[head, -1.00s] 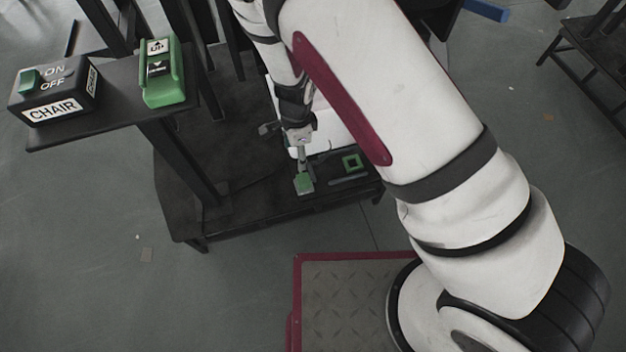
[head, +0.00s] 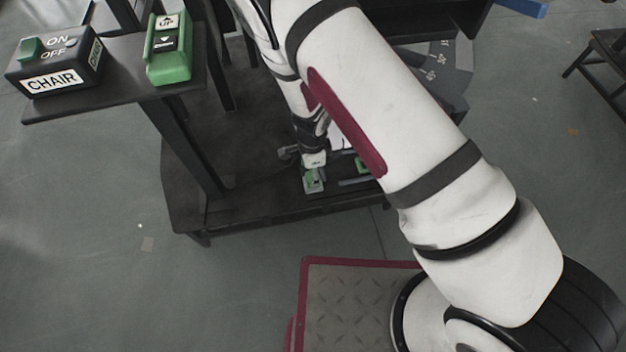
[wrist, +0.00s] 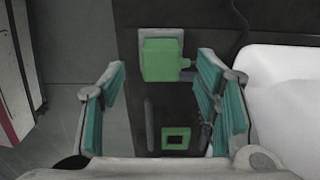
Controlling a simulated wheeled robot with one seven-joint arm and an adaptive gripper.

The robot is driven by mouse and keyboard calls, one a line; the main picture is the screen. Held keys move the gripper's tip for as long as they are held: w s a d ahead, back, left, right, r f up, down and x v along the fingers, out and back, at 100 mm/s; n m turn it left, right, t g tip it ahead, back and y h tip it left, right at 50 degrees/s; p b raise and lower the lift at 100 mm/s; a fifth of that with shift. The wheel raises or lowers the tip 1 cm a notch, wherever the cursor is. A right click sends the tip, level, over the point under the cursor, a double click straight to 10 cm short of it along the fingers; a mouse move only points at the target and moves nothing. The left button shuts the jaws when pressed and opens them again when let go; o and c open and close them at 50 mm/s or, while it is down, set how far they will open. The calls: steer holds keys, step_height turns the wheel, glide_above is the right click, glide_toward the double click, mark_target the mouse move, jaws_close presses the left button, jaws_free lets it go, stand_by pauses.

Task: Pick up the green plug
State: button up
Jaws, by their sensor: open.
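The green plug (wrist: 163,62) is a blocky green piece on a pale square plate, with a small stub and a dark cable at its right. It sits on the dark low platform of the column stand. In the head view the plug (head: 313,184) shows just under my gripper (head: 314,172). In the wrist view my gripper (wrist: 162,76) is open, its teal-padded fingers apart to the left and right of the plug. The plug lies between the fingertips in the picture, with visible gaps on both sides. I cannot tell how far the fingertips are above it.
A green square socket frame (wrist: 176,138) and a dark bar (wrist: 150,122) lie near the plug. A white body (wrist: 288,95) stands close on the right. A shelf holds the CHAIR switch box (head: 57,62) and a green UP control (head: 168,50).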

step_height(320, 180, down, 4)
steer(key=shift+w+d+f+b, duration=0.1)
steer(key=shift+f+b, duration=0.15)
steer(key=shift+b, duration=0.75)
steer(key=shift+r, duration=0.1)
steer(key=c, duration=1.2)
steer(key=shift+o, duration=0.2)
steer(key=shift+r, duration=0.15)
steer(key=shift+r+p, duration=0.55)
steer(key=shift+r, duration=0.1)
step_height(320, 180, up, 2)
steer(key=shift+r+p, duration=0.1)
steer(key=shift+p, duration=0.5)
steer(key=s+r+b, duration=0.1)
steer(key=s+b, duration=0.2)
steer(key=s, duration=1.3)
steer(key=shift+d, duration=0.15)
steer(key=shift+r, duration=0.1)
